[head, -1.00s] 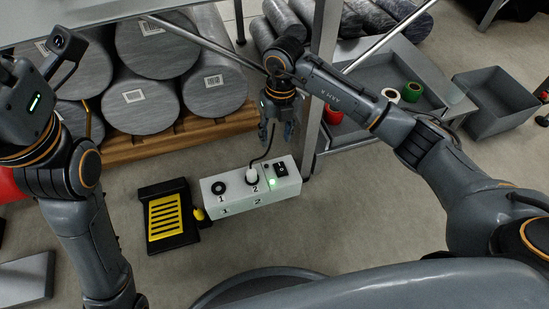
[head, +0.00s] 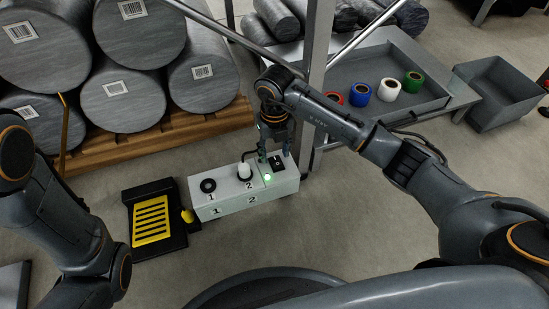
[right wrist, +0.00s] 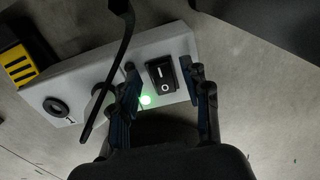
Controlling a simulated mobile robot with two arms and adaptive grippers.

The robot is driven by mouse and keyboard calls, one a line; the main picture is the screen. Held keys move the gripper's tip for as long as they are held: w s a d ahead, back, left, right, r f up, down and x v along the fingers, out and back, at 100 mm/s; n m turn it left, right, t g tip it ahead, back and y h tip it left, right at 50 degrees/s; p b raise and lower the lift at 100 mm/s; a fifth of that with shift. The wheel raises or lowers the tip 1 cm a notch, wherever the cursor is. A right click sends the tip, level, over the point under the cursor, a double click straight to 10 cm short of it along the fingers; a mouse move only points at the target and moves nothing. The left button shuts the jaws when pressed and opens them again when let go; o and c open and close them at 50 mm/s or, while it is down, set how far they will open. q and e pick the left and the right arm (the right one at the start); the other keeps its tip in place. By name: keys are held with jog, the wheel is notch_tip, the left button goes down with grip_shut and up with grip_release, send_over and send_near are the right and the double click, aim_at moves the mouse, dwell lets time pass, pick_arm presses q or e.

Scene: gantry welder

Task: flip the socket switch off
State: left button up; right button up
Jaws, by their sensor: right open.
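The white socket box (head: 228,207) stands on the floor with two sockets marked 1 and 2. A white plug (head: 244,170) with a dark cable sits in socket 2. The black rocker switch (head: 278,164) is at the box's right end, and a green light (head: 267,177) glows beside it. In the right wrist view the switch (right wrist: 162,76) shows I and O marks and lies between the fingers. My right gripper (head: 274,157) is open and empty, over the switch end of the box. Whether a finger touches the box I cannot tell. My left gripper is out of view.
A black and yellow pedal-like block (head: 152,222) lies left of the box. A wooden pallet (head: 170,140) with large grey rolls is behind it. A metal post (head: 314,80) rises behind the box. Coloured tape rolls (head: 389,90) sit in a grey tray at right.

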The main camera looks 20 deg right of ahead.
jog(key=shift+f, duration=0.5)
